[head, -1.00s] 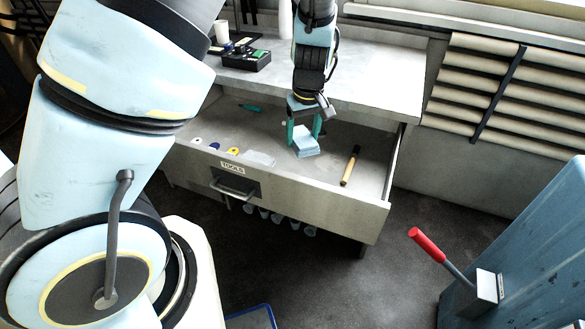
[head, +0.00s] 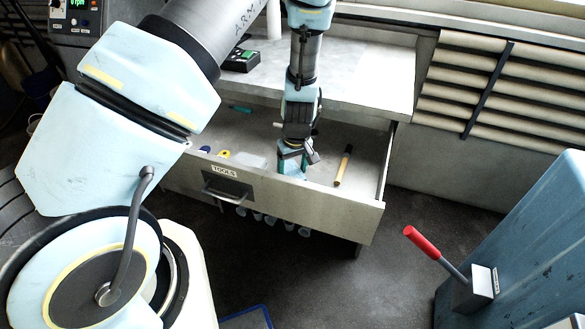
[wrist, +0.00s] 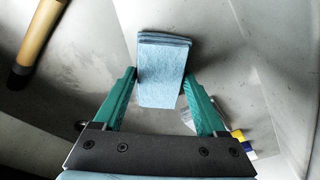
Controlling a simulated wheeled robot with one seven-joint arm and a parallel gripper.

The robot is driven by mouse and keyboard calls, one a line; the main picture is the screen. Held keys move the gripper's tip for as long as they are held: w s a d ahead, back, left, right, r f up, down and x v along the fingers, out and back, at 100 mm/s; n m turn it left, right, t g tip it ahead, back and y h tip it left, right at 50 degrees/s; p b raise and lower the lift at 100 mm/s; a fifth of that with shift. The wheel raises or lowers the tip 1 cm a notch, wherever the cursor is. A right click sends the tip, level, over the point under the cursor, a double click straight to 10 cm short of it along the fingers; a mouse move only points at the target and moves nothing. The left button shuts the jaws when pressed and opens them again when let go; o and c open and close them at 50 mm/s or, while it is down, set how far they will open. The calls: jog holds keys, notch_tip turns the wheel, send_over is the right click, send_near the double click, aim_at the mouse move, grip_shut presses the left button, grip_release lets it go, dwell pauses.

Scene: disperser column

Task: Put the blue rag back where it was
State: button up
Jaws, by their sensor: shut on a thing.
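The blue rag (wrist: 163,75) is a folded, light blue block between the teal fingers of my gripper (wrist: 159,80) in the wrist view. My gripper is shut on it. In the head view my gripper (head: 291,170) points down into the open drawer labelled TOOLS (head: 300,206), near its front wall. The rag (head: 291,165) is partly covered there by the gripper. I cannot tell whether the rag touches the drawer floor.
A wooden-handled tool (head: 344,166) lies in the drawer right of my gripper. A yellow item (head: 224,154) and a teal tool (head: 240,109) lie to its left. The worktop (head: 365,85) is behind. A red-handled lever (head: 424,241) stands at right.

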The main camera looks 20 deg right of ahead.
aim_at(295, 176)
jog(key=shift+f, duration=0.2)
jog(key=o, duration=1.2)
jog(key=shift+o, duration=0.2)
notch_tip(295, 176, up, 12)
jog(key=s+b, duration=0.2)
jog(key=a+r, duration=0.4)
jog(key=a, duration=0.6)
jog(key=s+a+r+m, duration=0.1)
jog(key=a+r, duration=0.2)
jog(key=a, duration=0.7)
jog(key=a+r, duration=0.4)
jog(key=a, duration=0.6)
jog(key=shift+s+r+m, duration=0.3)
jog(key=shift+s, duration=0.05)
jog(key=shift+a, duration=0.1)
